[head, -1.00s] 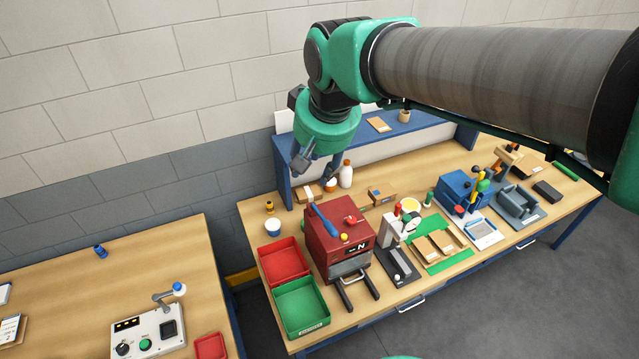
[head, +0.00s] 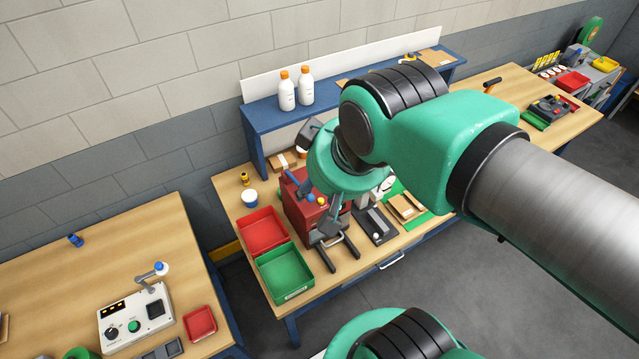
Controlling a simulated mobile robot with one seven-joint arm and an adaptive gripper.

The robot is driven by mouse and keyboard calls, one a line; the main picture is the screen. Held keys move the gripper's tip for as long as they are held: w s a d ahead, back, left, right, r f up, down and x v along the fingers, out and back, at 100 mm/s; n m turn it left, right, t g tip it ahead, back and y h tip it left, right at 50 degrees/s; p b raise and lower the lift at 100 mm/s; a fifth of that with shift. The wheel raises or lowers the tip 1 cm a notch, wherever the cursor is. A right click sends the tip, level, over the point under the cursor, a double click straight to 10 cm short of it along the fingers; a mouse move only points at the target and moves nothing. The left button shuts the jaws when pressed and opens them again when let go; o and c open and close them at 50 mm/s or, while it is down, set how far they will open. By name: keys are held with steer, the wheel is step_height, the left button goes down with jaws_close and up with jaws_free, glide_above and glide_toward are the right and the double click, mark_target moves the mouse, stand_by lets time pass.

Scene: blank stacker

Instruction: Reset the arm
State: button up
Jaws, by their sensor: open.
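My arm comes in from the right in the head view, and its green wrist hangs over the workbench. My gripper (head: 325,236) is open and points down in front of the red machine (head: 297,212); I cannot tell whether it touches it. My wrist hides much of the machine's upper right side. I see nothing held between the fingers.
A red tray (head: 262,232) and a green tray (head: 286,272) stand left of the machine. Two white bottles (head: 296,88) stand on the blue shelf (head: 262,117) behind. A control box (head: 136,318) sits on the left table (head: 110,240). Grey floor (head: 440,265) lies open in front.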

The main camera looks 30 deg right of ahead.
step_height(320, 180, down, 18)
steer(key=b, duration=1.8)
steer(key=shift+r, duration=0.1)
